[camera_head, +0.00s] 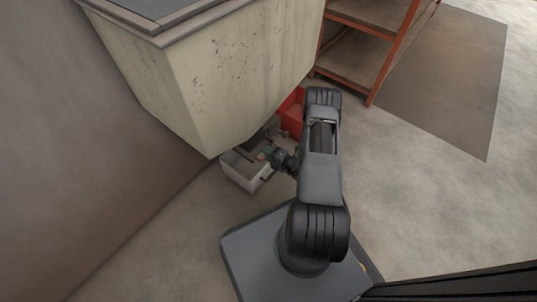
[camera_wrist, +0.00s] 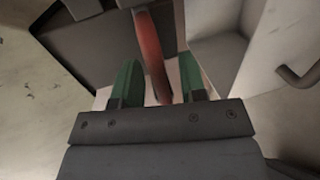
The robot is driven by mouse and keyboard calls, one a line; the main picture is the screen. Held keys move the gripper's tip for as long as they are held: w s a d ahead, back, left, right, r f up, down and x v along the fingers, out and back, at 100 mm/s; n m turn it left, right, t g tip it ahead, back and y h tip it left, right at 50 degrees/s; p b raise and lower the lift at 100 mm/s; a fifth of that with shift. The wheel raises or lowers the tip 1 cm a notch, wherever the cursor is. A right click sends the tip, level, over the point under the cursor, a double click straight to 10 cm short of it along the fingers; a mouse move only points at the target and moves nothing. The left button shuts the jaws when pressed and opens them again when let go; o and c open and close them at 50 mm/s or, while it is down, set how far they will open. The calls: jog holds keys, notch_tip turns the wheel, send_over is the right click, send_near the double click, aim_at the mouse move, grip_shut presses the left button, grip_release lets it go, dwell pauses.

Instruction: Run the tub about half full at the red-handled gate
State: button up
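The red handle (camera_wrist: 151,55) of the gate runs between the two green fingers of my gripper (camera_wrist: 160,78) in the wrist view. The fingers stand apart, with a gap visible on the handle's right side. The dark gate housing (camera_wrist: 85,45) is behind and left of the handle. The pale tub (camera_head: 240,172) stands under the hopper in the head view, and it also shows at the right in the wrist view (camera_wrist: 258,50) with a hooked side handle. I see no pellets in the visible part of the tub. My gripper (camera_head: 265,155) is low over the tub.
The large cream hopper (camera_head: 215,75) overhangs the tub and gate. A red bin (camera_head: 291,112) stands behind my arm. An orange-framed shelf (camera_head: 360,45) is at the back. The floor to the right is clear.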

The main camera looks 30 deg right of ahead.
jog(key=shift+c, duration=0.3)
grip_shut()
jog(key=shift+s, duration=0.1)
